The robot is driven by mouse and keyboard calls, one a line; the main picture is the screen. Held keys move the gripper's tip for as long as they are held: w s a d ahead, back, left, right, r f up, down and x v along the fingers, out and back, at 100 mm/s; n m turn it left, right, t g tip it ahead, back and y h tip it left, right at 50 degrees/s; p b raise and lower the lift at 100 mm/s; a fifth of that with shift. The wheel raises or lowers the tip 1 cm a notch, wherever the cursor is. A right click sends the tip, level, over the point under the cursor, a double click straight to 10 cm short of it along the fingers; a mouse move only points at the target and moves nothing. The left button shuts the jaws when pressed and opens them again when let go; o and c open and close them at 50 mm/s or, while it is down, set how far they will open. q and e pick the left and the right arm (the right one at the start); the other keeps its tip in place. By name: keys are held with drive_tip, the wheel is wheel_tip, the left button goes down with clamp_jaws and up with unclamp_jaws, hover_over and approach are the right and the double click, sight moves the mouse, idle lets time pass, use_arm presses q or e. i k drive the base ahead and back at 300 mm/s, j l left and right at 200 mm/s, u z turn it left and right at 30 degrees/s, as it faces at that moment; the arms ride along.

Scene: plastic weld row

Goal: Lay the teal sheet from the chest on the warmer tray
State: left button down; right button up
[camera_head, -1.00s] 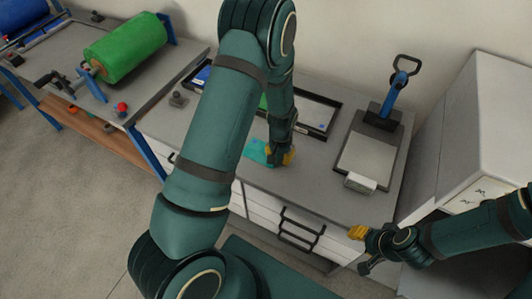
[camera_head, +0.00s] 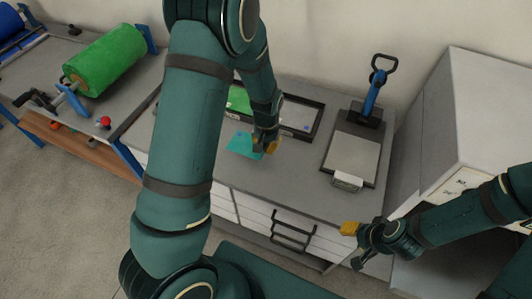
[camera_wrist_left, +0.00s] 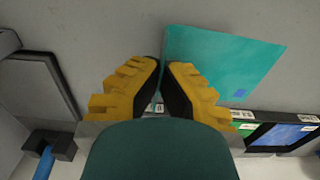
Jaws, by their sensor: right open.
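The teal sheet (camera_head: 241,145) is over the grey worktop, in front of the black-framed tray (camera_head: 299,131). My left gripper (camera_head: 266,149) is at the sheet's right edge. In the left wrist view its yellow fingers (camera_wrist_left: 163,64) are nearly together, shut on the edge of the teal sheet (camera_wrist_left: 222,60), which spreads flat to the right. Whether the sheet touches the worktop I cannot tell. My right gripper (camera_head: 353,246) is open and empty, in front of the worktop's right part.
White drawers with a black handle (camera_head: 293,232) are under the worktop. A blue-handled post (camera_head: 374,92) stands behind the plate. A white cabinet (camera_head: 490,115) stands at the right. A green roll (camera_head: 104,62) lies on the left bench. Worktop between sheet and plate is clear.

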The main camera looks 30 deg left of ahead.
sight(477, 264)
drive_tip(key=k, duration=0.5)
drive_tip(key=z, duration=1.05)
drive_tip(key=i+l+z, duration=0.15)
drive_tip(key=i+z, duration=0.15)
drive_tip(key=i, duration=0.15)
drive_tip(key=i+z, duration=0.3)
drive_tip(key=i, duration=0.2)
